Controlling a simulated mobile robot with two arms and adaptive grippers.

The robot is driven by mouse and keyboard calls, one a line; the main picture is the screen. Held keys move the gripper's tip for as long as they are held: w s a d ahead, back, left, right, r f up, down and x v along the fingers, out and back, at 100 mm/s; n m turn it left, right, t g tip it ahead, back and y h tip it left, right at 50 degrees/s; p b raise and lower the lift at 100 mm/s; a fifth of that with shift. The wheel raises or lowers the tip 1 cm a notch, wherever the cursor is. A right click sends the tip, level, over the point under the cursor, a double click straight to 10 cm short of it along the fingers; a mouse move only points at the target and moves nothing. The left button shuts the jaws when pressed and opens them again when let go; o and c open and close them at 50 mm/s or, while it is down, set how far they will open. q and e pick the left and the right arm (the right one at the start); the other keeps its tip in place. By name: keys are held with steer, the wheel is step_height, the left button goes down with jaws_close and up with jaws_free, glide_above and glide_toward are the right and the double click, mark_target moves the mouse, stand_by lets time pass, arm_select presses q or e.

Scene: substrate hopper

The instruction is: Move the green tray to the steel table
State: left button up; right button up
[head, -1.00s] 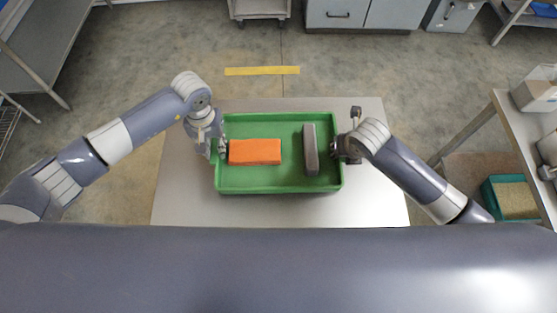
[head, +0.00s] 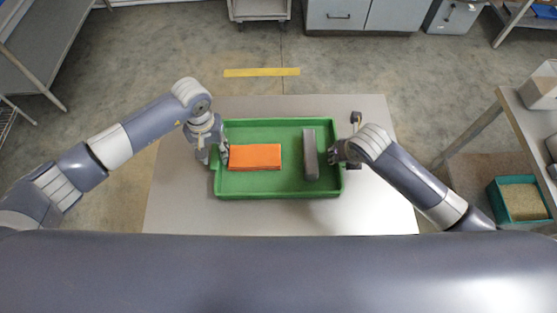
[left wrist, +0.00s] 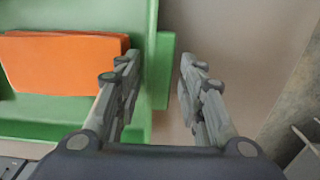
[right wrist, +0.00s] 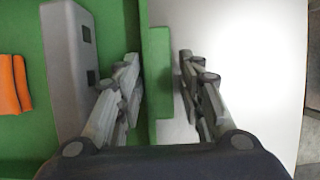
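The green tray (head: 290,191) is over the steel table (head: 180,210) and appears to rest flat on it. It carries an orange block (head: 255,157) at its left and a grey block (head: 310,155) near its right wall. My left gripper (head: 221,153) is at the tray's left side. In the left wrist view its fingers (left wrist: 158,75) are apart on either side of the green side tab (left wrist: 164,72). My right gripper (head: 337,152) is at the right side. In the right wrist view its fingers (right wrist: 158,75) are apart around the other tab (right wrist: 157,85).
A small dark fitting (head: 356,120) shows by my right wrist. A side table (head: 520,140) stands at the right with a teal bin (head: 521,200) below it. A grey shelf (head: 45,50) is at the left. The steel table is bare around the tray.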

arm_select(q)
steer(key=shift+r, duration=0.1)
arm_select(e)
steer(key=shift+r, duration=0.2)
arm_select(q)
step_height(320, 180, up, 12)
arm_select(e)
steer(key=v, duration=1.1)
steer(key=shift+s+r, duration=0.2)
steer(key=shift+r, duration=0.1)
stand_by(0.4)
